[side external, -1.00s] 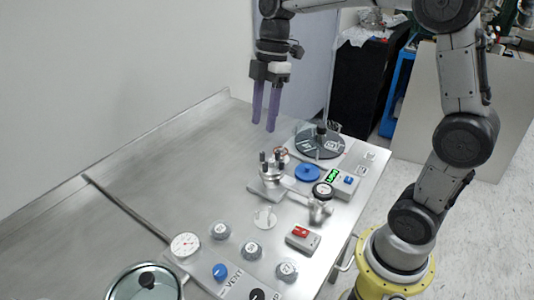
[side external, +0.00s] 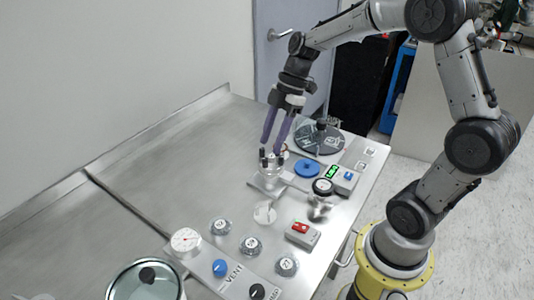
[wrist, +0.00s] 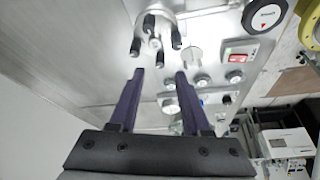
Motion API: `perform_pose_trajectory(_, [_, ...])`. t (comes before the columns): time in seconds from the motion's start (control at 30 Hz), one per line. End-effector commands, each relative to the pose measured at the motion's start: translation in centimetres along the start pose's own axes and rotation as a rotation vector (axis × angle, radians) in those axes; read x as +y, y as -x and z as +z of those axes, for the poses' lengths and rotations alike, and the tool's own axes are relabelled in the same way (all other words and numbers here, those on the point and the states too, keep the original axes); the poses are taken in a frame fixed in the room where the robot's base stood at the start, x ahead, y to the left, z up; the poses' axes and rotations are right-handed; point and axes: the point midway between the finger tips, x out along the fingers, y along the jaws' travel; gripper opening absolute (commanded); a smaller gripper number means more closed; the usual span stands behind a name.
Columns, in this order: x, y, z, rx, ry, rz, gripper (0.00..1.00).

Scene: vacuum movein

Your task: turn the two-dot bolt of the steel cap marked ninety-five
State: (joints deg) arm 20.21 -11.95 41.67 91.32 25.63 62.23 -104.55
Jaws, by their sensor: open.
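My gripper (side external: 272,146) has two long purple fingers, apart with nothing between them. It is tilted, with its tips just above a steel fitting (side external: 267,183) that carries several upright black-ended bolts (side external: 264,154). In the wrist view the gripper (wrist: 160,74) points toward the same fitting (wrist: 152,7) and its bolts (wrist: 136,46), which lie beyond the fingertips. I cannot tell whether a finger touches a bolt. No dots and no number ninety-five can be read on the fitting. Three grey round caps (side external: 250,246) with white marked tops stand farther forward; their numbers are too small to read surely.
A blue disc (side external: 307,169), a dark round plate (side external: 320,139), a black-rimmed gauge (side external: 323,187) and a box with a red switch (side external: 302,233) stand right of the fitting. A white dial (side external: 186,241) and a glass-lidded pot (side external: 146,281) are at the front. The table's left is clear.

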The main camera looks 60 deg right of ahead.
Motion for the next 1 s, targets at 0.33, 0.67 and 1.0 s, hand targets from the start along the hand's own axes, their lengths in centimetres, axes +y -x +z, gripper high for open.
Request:
perform_pose_trajectory(0.33, [0.0, -4.2, 0.0, 0.000, 0.000, -0.001, 0.48])
perform_pose_trajectory(0.67, [0.0, -4.6, 0.0, 0.000, 0.000, 0.000, 0.48])
perform_pose_trajectory(1.0, [0.0, -4.5, 0.0, 0.000, 0.000, 0.000, 0.00])
